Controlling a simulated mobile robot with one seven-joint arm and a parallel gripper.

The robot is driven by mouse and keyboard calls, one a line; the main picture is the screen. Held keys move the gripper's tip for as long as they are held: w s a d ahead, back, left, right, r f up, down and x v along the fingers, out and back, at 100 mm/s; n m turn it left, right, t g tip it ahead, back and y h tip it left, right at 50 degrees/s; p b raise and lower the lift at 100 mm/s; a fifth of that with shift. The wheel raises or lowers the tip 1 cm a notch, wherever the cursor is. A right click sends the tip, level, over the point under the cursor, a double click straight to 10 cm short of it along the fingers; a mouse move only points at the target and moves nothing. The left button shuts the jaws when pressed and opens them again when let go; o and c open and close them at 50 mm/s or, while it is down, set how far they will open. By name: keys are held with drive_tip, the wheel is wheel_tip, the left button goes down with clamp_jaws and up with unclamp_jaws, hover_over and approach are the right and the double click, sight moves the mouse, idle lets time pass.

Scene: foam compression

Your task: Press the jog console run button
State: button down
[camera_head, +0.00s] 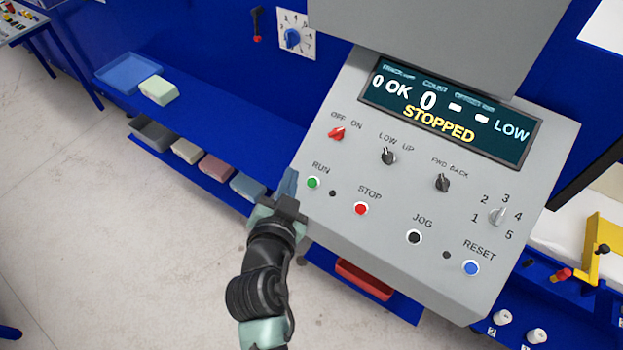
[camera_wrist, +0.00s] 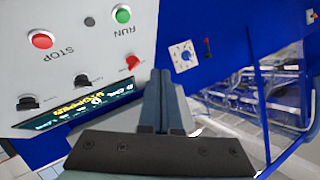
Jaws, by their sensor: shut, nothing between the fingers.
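The grey console (camera_head: 345,215) carries a screen (camera_head: 450,112) that reads STOPPED. The green RUN button (camera_head: 313,183) is at its left side, with the red STOP button (camera_head: 361,209) to its right. In the wrist view the green RUN button (camera_wrist: 122,14) is near the top, beside the red STOP button (camera_wrist: 42,40). My gripper (camera_head: 290,180) is shut and empty, just left of the RUN button in the head view. In the wrist view its fingers (camera_wrist: 163,85) point up the picture, below and right of the button. I see no contact with the button.
Other console controls are the red OFF/ON switch (camera_head: 336,133), black JOG button (camera_head: 414,237) and blue RESET button (camera_head: 471,268). A blue shelf (camera_head: 215,125) with a blue tray (camera_head: 130,72) is at left. The floor (camera_head: 110,240) at left is clear.

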sight(312, 183)
drive_tip(key=w+f+b, duration=0.1)
drive_tip(key=f, duration=0.1)
drive_tip(key=w+d+f+b, duration=0.1)
drive_tip(key=f, duration=0.1)
drive_tip(key=w+d+f+b, duration=0.1)
drive_tip(key=f, duration=0.1)
drive_tip(key=shift+f, duration=0.1)
drive_tip(key=shift+w+d+f+b, duration=0.35)
drive_tip(key=shift+f+b, duration=0.3)
drive_tip(key=shift+b, duration=0.2)
idle(1.4)
drive_tip(key=shift+w+d+f+b, duration=0.2)
drive_tip(key=shift+f+b, duration=0.15)
drive_tip(key=shift+b, duration=0.15)
